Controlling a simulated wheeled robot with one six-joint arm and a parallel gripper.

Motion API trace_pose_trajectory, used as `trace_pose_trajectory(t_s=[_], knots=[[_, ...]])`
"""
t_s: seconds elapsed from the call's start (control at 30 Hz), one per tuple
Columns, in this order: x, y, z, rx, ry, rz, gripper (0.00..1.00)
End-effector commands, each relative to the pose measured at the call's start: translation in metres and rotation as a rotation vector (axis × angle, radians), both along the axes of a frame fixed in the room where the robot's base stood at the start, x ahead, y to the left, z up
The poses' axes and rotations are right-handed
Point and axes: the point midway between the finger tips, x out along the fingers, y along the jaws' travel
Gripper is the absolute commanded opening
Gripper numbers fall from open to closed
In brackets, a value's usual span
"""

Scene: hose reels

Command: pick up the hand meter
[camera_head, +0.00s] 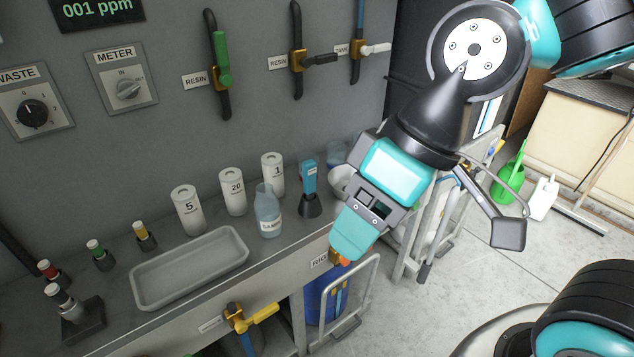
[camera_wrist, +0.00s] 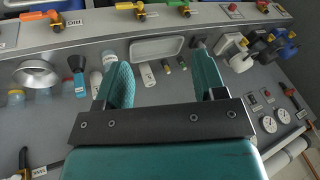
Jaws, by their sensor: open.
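The hand meter (camera_head: 309,182) is a teal and black device standing upright in a dark cone-shaped base on the bench, right of the clear bottle. In the wrist view it appears as the blue and black shape (camera_wrist: 80,78) left of my fingers. My gripper (camera_head: 352,240) hangs to the right of the meter, near the bench's front edge, and is apart from it. In the wrist view its two teal fingers (camera_wrist: 162,78) are spread wide with nothing held between them. The meter is not hidden in the head view.
A clear bottle (camera_head: 267,212) and white cylinders marked 1 (camera_head: 273,176), 20 (camera_head: 232,192) and 5 (camera_head: 187,211) stand left of the meter. A grey tray (camera_head: 142,297) lies further left. A metal bowl (camera_wrist: 37,74) is near the meter. Yellow-handled valve (camera_head: 252,316) and rail project from the bench front.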

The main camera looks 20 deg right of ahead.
Motion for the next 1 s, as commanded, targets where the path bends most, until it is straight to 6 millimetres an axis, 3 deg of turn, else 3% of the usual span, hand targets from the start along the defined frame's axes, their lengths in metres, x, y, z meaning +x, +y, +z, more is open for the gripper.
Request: trace_pose_trajectory(t_s=[0.03, 0.2, 0.37, 0.5, 0.7, 0.9, 1.0], knots=[[0.010, 0.003, -0.030, 0.031, -0.032, -0.007, 0.64], [0.060, 0.013, -0.092, 0.185, -0.240, -0.042, 0.64], [0.112, 0.008, -0.139, 0.309, -0.482, -0.110, 0.64], [0.154, -0.009, -0.175, 0.376, -0.706, -0.197, 0.64], [0.200, -0.053, -0.214, 0.402, -1.006, -0.351, 0.64], [0.220, -0.088, -0.229, 0.381, -1.189, -0.466, 0.64], [0.224, -0.096, -0.230, 0.372, -1.228, -0.493, 0.64]])
